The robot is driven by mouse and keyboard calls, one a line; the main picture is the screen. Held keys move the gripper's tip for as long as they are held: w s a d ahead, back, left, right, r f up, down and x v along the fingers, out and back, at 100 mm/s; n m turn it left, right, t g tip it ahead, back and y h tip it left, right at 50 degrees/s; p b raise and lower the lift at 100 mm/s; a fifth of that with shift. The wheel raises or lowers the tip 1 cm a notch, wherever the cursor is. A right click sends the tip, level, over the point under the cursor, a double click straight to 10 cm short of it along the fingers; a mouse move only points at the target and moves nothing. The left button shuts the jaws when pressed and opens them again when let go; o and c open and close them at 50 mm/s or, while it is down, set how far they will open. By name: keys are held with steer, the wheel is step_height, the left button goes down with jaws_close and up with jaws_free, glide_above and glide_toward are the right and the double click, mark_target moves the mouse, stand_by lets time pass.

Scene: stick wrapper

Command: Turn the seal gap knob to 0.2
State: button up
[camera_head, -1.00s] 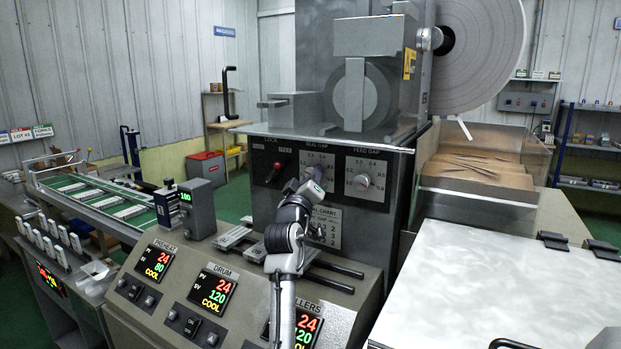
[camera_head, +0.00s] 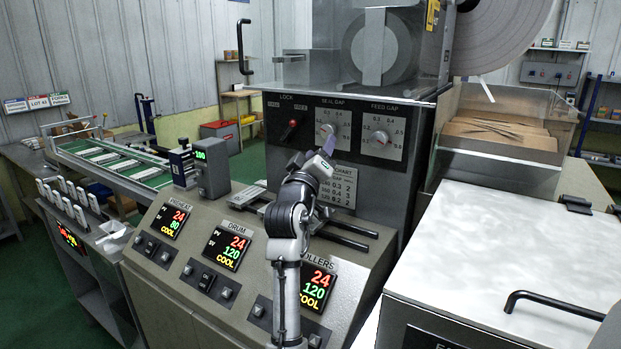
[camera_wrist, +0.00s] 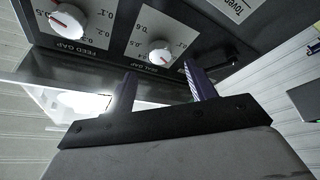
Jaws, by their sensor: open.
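The seal gap knob (camera_head: 326,131) is a round white knob on a pale dial plate on the dark machine front. It also shows in the wrist view (camera_wrist: 160,57), upside down, with a small red mark; I cannot tell its exact setting. My gripper (camera_head: 327,147) is just in front of and below this knob in the head view. In the wrist view my gripper (camera_wrist: 163,86) is open, its two dark fingers apart and empty. The knob shows beyond the gap between the fingertips, apparently not touched.
The feed gap knob (camera_head: 378,138) sits right of the seal gap knob. A settings chart (camera_head: 338,185) is below, partly behind my arm. A clear-walled tray (camera_head: 500,135) and a pale lidded box (camera_head: 490,235) stand at right.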

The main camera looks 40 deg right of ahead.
steer(key=b+v, duration=0.1)
steer(key=v, duration=0.5)
steer(key=shift+s+a+b, duration=0.2)
steer(key=shift+a+b, duration=0.1)
steer(key=shift+b, duration=0.1)
steer(key=shift+f, duration=0.1)
